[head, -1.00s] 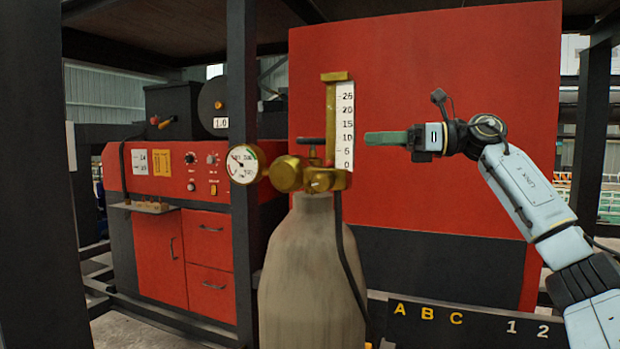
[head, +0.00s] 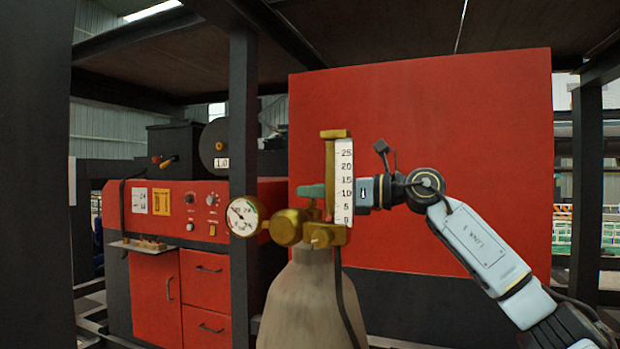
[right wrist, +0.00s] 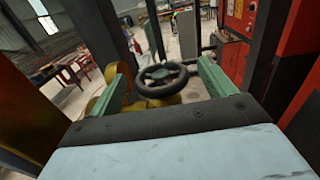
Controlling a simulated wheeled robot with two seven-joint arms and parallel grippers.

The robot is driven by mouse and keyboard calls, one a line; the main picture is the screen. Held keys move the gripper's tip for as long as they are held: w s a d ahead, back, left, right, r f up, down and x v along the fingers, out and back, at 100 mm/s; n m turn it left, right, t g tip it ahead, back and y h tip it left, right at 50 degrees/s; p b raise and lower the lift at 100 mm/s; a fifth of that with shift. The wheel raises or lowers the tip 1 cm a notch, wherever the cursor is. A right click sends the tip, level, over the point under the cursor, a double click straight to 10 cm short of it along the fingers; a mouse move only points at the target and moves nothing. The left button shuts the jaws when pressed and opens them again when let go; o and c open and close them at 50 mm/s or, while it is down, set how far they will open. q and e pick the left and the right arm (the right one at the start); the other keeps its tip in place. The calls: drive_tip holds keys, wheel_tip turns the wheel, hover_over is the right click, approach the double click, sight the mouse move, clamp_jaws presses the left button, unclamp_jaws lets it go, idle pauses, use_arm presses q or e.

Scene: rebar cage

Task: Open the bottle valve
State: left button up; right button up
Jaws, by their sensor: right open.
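The grey-beige gas bottle (head: 312,300) stands upright in the lower middle of the head view, with brass valve fittings (head: 288,228) on top. In the right wrist view the black round handwheel (right wrist: 163,80) of the valve lies between two green fingers. My right gripper (head: 310,190) reaches in from the right, behind the white scale, at the height of the handwheel. It is open, with a finger on each side of the wheel (right wrist: 162,66). A gap shows beside the right finger; contact on the left is unclear. The handwheel is hidden by a finger in the head view. My left gripper is out of view.
A round pressure gauge (head: 243,215) sticks out left of the valve. An upright numbered scale (head: 343,180) stands on its right, close to my right wrist. A dark post (head: 243,130) is behind at left, and a red panel (head: 450,140) fills the background.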

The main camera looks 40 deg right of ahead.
drive_tip(key=shift+x, duration=1.1)
drive_tip(key=c, duration=1)
drive_tip(key=shift+o, duration=0.2)
drive_tip(key=shift+p, duration=0.3)
